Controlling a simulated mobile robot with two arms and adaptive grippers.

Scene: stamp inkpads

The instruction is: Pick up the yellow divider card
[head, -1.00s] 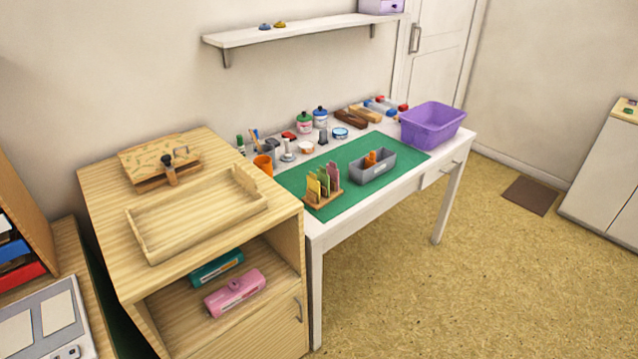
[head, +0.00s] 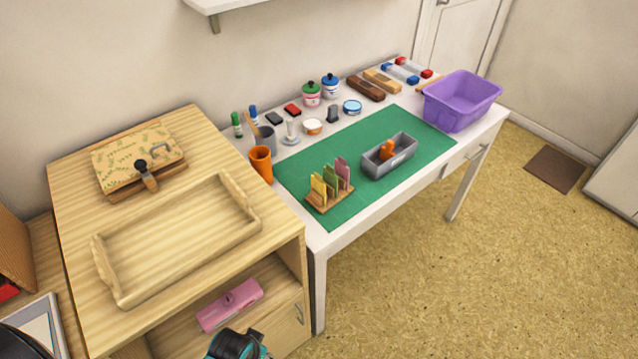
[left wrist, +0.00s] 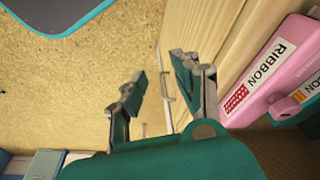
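The yellow divider card (head: 318,187) stands upright in a wooden holder (head: 322,208) on the green mat (head: 353,210). It is the leftmost card, beside a green card (head: 331,179) and a pink card (head: 343,170). My left gripper (left wrist: 158,80) shows in the left wrist view, with its fingers apart and nothing between them. It is near the shelf unit, beside the pink ribbon box, and away from the card, which is not in that view. A black and teal part of my arm shows at the bottom of the head view. My right gripper is not seen.
A grey bin (head: 389,160) with an orange item is right of the holder. An orange cup (head: 260,165) stands left of the mat. The wooden cabinet with a tray (head: 180,240) borders the table's left. The pink ribbon box (left wrist: 270,70) lies on its shelf. The mat's front is clear.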

